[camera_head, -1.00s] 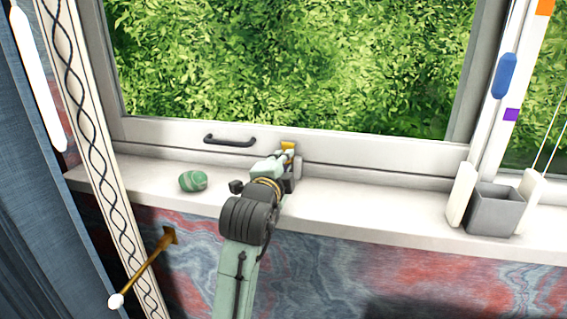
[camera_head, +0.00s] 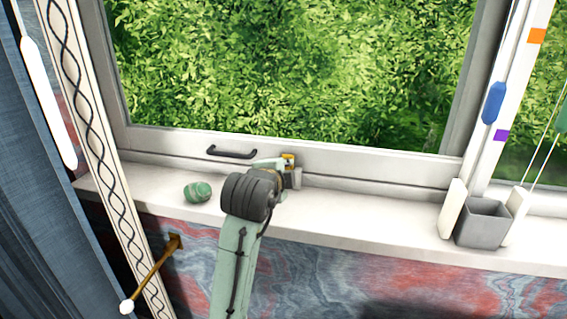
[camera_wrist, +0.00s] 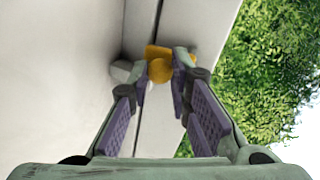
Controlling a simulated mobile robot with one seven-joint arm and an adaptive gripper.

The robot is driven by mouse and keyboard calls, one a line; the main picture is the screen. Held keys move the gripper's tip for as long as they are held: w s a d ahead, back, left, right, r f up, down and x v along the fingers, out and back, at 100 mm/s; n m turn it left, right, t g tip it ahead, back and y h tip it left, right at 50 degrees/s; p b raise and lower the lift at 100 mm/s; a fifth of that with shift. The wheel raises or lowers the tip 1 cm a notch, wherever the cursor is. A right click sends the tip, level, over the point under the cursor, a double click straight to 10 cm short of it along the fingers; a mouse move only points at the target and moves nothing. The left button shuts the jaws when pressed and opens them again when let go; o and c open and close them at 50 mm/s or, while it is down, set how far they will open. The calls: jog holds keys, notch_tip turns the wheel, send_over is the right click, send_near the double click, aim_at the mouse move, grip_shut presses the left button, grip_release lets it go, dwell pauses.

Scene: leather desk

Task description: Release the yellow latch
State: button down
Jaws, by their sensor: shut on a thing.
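The yellow latch (camera_head: 288,159) sits at the lower edge of the white window frame, to the right of the dark handle. In the wrist view the yellow latch (camera_wrist: 159,56) lies between the tips of my gripper (camera_wrist: 165,72), with a finger on each side of it. My gripper (camera_head: 284,168) is shut on the latch. In the head view, my own arm hides part of the gripper.
A dark handle (camera_head: 231,152) is fixed to the window frame (camera_head: 345,160). A green striped stone (camera_head: 197,192) lies on the sill (camera_head: 350,212), left of my arm. A grey square cup (camera_head: 482,222) stands at the right. The sill between my arm and the cup is clear.

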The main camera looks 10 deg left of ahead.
notch_tip(320, 180, up, 3)
jog(key=g+p, duration=0.2)
jog(key=p, duration=0.1)
jog(key=shift+a+f, duration=0.1)
jog(key=shift+f, duration=0.1)
jog(key=r+g, duration=0.1)
jog(key=g, duration=0.2)
jog(key=w+r+g, duration=0.1)
jog(key=g, duration=0.2)
jog(key=r+g+p, duration=0.1)
jog(key=g, duration=0.1)
jog(key=shift+w+g, duration=0.25)
jog(key=shift+g, duration=0.15)
jog(key=shift+w+r+g, duration=0.15)
jog(key=shift+w+g, duration=0.05)
jog(key=shift+g, duration=0.4)
jog(key=c, duration=1.6)
grip_release()
jog(key=shift+w+f, duration=0.1)
jog(key=shift+f, duration=0.1)
jog(key=shift+o, duration=0.7)
